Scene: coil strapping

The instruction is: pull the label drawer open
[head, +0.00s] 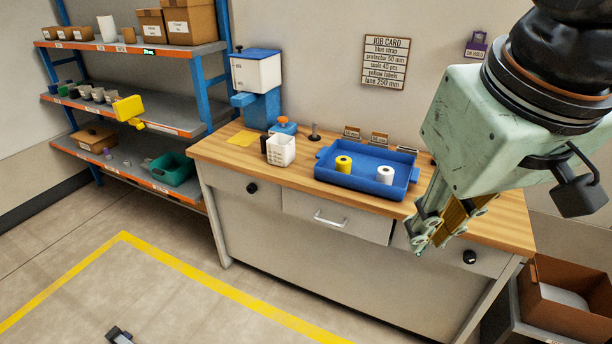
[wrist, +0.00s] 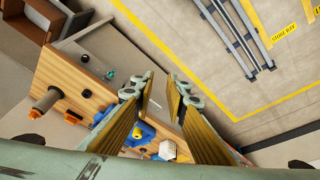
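The wooden-topped workbench has three drawer fronts in a row in the head view. The middle drawer (head: 300,222) has a silver bar handle (head: 331,219). The left drawer (head: 232,184) and the right drawer (head: 445,249) each have a round black knob. I cannot read which one is the label drawer. My gripper (head: 430,238) points down in front of the bench's right part, to the right of the bar handle and apart from it. In the wrist view, my gripper (wrist: 160,88) has its two fingers apart with nothing between them. It hides part of the right drawer.
A blue tray (head: 335,183) with a yellow roll (head: 343,164) and a white roll (head: 385,175) lies on the bench. The floor before the bench is mostly clear.

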